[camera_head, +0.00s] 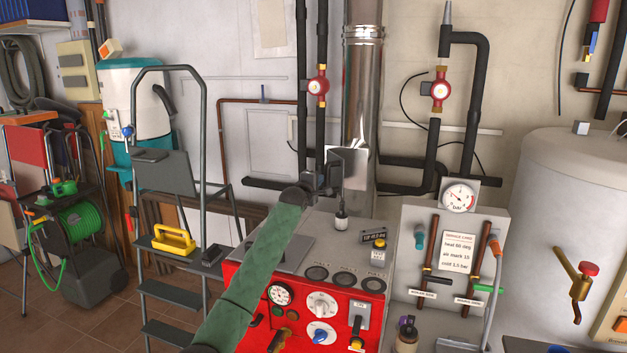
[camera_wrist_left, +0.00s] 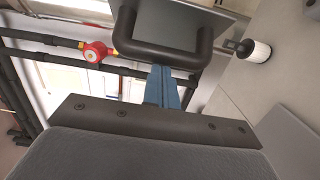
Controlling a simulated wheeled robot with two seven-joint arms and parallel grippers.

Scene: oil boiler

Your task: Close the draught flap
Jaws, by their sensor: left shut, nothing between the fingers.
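The arm and gripper hide part of the flap. My right gripper is out of view.
The red boiler front (camera_head: 310,315) with dials and knobs lies under my left arm. Black pipes with red pumps (camera_head: 318,86) run behind. A gauge panel (camera_head: 455,250) stands right.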

